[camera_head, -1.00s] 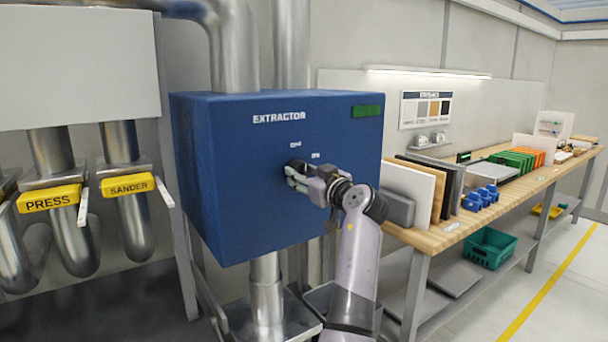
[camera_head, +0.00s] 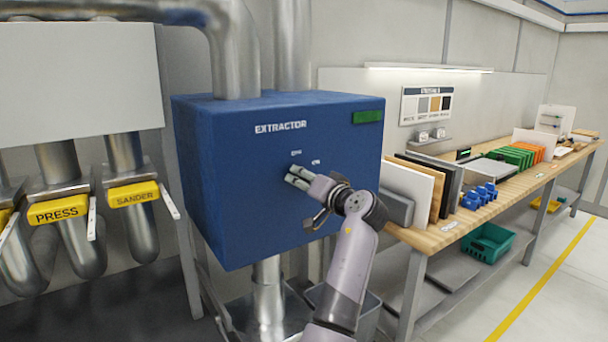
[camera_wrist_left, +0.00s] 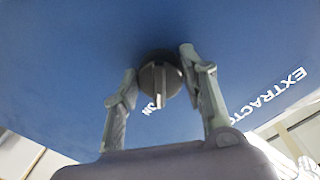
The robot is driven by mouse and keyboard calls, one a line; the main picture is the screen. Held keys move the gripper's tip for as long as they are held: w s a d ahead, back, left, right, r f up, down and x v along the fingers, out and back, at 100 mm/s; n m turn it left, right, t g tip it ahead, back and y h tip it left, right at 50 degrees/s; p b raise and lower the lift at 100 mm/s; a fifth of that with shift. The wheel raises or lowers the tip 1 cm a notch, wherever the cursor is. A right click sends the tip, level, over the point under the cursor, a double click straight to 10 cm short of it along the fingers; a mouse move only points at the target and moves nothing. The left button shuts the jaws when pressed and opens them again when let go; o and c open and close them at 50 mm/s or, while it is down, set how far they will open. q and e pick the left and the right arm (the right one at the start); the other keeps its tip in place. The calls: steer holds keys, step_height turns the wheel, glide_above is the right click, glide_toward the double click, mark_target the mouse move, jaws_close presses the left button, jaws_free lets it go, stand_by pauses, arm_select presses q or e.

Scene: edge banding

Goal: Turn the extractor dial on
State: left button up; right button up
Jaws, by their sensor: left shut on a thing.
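The blue extractor box (camera_head: 235,190) hangs ahead of me, with white lettering and two small labels on its front. My left gripper (camera_head: 293,176) reaches its front face just below these labels. The dark round dial (camera_wrist_left: 160,80) shows between the two fingers in the left wrist view, and its raised pointer bar is beside the ON label (camera_wrist_left: 152,108). My left gripper is shut on the dial. The fingers hide the dial in the head view. My right gripper is not in view.
A green panel (camera_head: 367,117) sits at the box's upper right. PRESS (camera_head: 57,211) and SANDER (camera_head: 133,194) gates with levers are on ducts at the left. A wooden workbench (camera_head: 428,238) with boards and blue clamps stands at the right. Open floor lies at the lower right.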

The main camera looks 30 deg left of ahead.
arm_select(q)
steer(key=m+p, duration=0.4)
steer(key=m, duration=0.1)
steer(key=shift+r+g, duration=0.3)
steer(key=shift+r, duration=0.1)
steer(key=shift+m+p, duration=0.7)
steer(key=shift+m, duration=0.3)
steer(key=shift+f, duration=0.1)
steer(key=o, duration=1.2)
steer(key=shift+f, duration=0.1)
steer(key=shift+d, duration=0.25)
steer(key=v, duration=1.1)
steer(key=shift+s+d, duration=0.1)
steer(key=shift+d, duration=0.2)
